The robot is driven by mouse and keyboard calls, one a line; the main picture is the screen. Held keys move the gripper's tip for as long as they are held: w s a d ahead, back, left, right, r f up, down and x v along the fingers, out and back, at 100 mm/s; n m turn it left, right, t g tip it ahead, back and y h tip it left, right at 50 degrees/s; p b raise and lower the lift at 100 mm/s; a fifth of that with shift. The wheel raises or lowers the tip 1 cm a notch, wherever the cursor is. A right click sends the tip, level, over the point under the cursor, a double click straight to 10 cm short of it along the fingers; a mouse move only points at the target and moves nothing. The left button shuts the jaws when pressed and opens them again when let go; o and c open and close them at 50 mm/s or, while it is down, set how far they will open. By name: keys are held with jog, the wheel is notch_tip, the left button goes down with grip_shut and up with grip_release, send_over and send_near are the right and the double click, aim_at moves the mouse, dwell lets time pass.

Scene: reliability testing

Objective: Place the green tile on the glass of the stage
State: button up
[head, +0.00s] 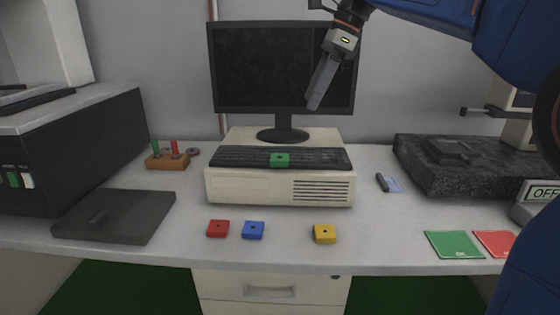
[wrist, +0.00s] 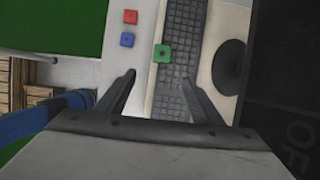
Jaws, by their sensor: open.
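The green tile (head: 279,160), a small block with a dark hole in its middle, rests on the front edge of the black keyboard (head: 240,155) on the beige computer case. It also shows in the wrist view (wrist: 162,53), ahead of the gap between my fingers. My gripper (head: 318,95) is raised in front of the monitor, above and right of the tile; it is open and empty, its fingers apart in the wrist view (wrist: 160,78). At the right stands a dark speckled block with a low raised dark part (head: 450,151); I cannot make out clear glass on it.
Red (head: 218,228), blue (head: 253,230) and yellow (head: 324,234) tiles lie along the table front. Green (head: 454,245) and red (head: 494,243) mats lie at right. The monitor (head: 230,70) stands behind the keyboard. A dark flat plate (head: 115,215) lies at left.

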send_near(283, 157)
jog(key=x, duration=0.2)
jog(key=shift+s+a+f, duration=0.2)
jog(key=shift+s+f, duration=0.05)
jog(key=shift+s, duration=0.05)
jog(key=shift+w+x, duration=0.2)
jog(key=shift+x, duration=2.45)
jog(key=shift+d, duration=0.15)
jog(key=c, duration=1.2)
